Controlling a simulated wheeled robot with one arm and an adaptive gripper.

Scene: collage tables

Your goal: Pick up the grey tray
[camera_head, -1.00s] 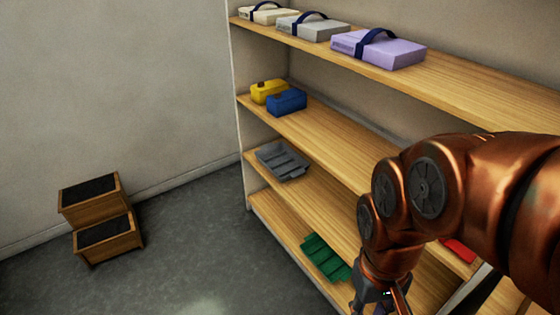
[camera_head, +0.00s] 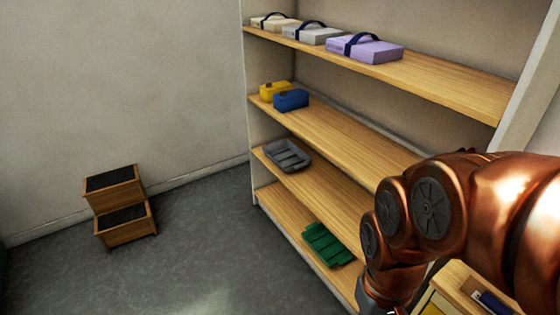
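The grey tray (camera_head: 287,155) lies on the third shelf from the top, near the left end of the shelving unit. It looks empty, with ridges inside. My copper arm hangs at the right of the view, apart from the tray. My gripper (camera_head: 376,306) is at the bottom edge, mostly cut off by the frame, so its fingers cannot be made out. It is to the right of and nearer than the tray.
A green tray (camera_head: 326,244) lies on the bottom shelf. Blue (camera_head: 291,99) and yellow (camera_head: 275,91) boxes stand above the grey tray. A wooden step stool (camera_head: 124,228) stands left. The floor (camera_head: 205,250) between is clear.

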